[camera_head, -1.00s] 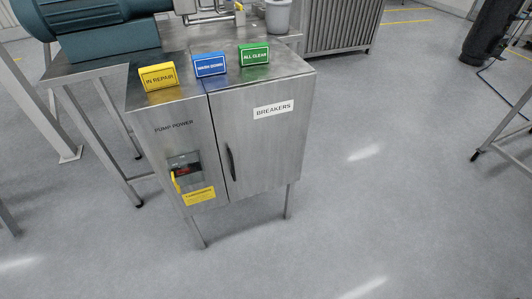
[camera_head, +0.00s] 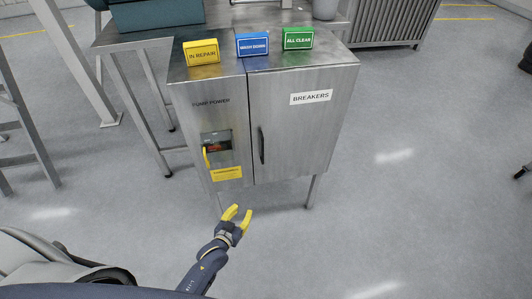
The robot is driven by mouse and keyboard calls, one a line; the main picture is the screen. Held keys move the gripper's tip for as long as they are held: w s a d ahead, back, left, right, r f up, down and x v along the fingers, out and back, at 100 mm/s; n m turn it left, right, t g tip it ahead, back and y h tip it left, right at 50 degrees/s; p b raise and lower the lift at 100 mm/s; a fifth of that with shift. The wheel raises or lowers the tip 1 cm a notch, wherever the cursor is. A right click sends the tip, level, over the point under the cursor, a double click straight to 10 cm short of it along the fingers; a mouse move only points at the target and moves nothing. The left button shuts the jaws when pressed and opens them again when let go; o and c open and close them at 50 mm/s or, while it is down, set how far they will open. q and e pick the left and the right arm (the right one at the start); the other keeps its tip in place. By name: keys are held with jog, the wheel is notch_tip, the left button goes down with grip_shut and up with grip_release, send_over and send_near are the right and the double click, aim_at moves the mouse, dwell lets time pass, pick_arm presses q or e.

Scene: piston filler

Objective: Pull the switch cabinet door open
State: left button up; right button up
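The steel switch cabinet (camera_head: 300,135) stands on legs in the upper middle of the head view. Its right-hand door, labelled BREAKERS (camera_head: 311,97), is closed, with a dark vertical handle (camera_head: 262,146) near its left edge. The left panel, marked PUMP POWER, has a recessed switch with a yellow lever (camera_head: 206,157) and a yellow notice below it. My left gripper (camera_head: 238,214) has yellow fingertips, which are apart with nothing between them. It appears in the picture below the cabinet's lower edge and the handle, not touching the door. My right gripper is not in view.
Yellow IN REPAIR (camera_head: 202,53), blue (camera_head: 252,45) and green ALL CLEAR (camera_head: 298,38) sign blocks stand on the cabinet top. A steel table frame (camera_head: 130,110) stands at its left. The floor (camera_head: 430,190) to the right is clear.

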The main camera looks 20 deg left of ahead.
pick_arm(q)
jog(key=w+d+r+t, duration=0.1)
jog(key=w+r+t, duration=0.3)
jog(key=r, duration=1)
send_over(263, 162)
jog(key=shift+w+a+n+h, duration=0.1)
jog(key=shift+w+n+h, duration=0.2)
jog(key=shift+h, duration=0.1)
jog(key=shift+o, duration=0.2)
grip_shut()
